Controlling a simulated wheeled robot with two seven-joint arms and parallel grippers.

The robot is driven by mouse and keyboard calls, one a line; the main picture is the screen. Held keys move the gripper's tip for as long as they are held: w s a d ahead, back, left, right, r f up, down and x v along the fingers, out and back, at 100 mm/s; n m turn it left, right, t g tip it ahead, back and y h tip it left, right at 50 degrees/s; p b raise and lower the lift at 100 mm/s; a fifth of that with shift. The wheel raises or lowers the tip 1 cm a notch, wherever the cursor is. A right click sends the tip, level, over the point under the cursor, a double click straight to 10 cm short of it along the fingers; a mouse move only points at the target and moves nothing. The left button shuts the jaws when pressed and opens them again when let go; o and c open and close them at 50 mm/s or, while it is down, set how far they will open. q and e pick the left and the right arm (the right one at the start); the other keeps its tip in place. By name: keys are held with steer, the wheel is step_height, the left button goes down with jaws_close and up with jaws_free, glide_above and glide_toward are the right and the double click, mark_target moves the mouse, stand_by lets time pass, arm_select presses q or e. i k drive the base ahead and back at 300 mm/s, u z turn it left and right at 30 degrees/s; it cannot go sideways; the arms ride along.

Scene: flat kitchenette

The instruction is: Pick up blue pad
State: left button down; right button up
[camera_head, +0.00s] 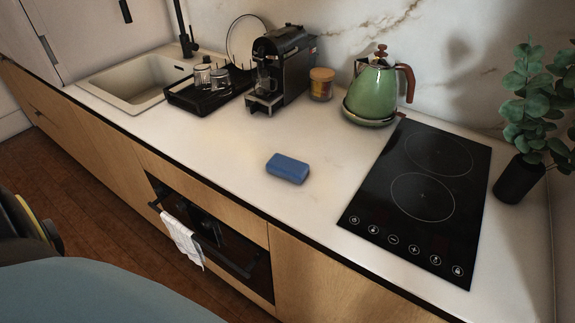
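A small blue pad (287,168) lies flat on the white countertop (215,150), near the front edge and left of the black hob. Nothing touches it and its top is fully visible. Neither of my grippers shows in the head view.
A black hob (423,195) lies right of the pad. A green kettle (375,92), a jar (321,84), a coffee machine (281,66) and a rack with glasses (203,90) stand behind. A sink (130,88) is at left, a plant (520,170) at right. A towel (183,240) hangs on the oven.

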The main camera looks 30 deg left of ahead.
mark_target(291, 170)
steer(key=z, duration=1.6)
steer(key=k, duration=0.85)
steer(key=u, duration=1.1)
steer(key=i, duration=0.55)
steer(key=u, duration=0.05)
